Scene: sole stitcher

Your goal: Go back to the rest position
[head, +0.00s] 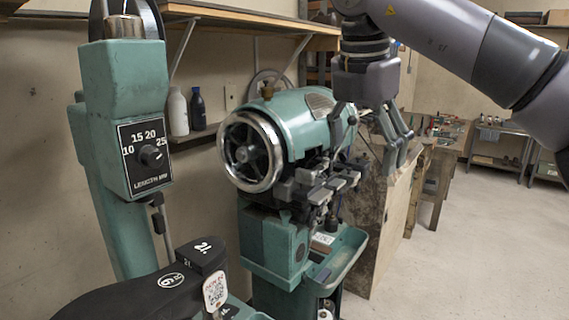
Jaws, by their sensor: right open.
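My right gripper (366,150) hangs from the arm that comes in from the upper right. Its fingers point down and are spread apart, with nothing visible between them. In the picture it overlaps the right side of a green machine with a chrome handwheel (252,152); I cannot tell the gap between them. In the left foreground stands a green stitcher column (125,90) with a black stitch-length dial plate (146,156). A black numbered part (150,292) lies at its foot. My left gripper is not in view.
A wooden shelf (240,17) runs along the back wall. A white bottle (178,112) and a dark bottle (198,108) stand on a lower ledge. A wooden cabinet (385,235) stands behind the machine, with workbenches farther back. The floor (470,265) at the right is clear.

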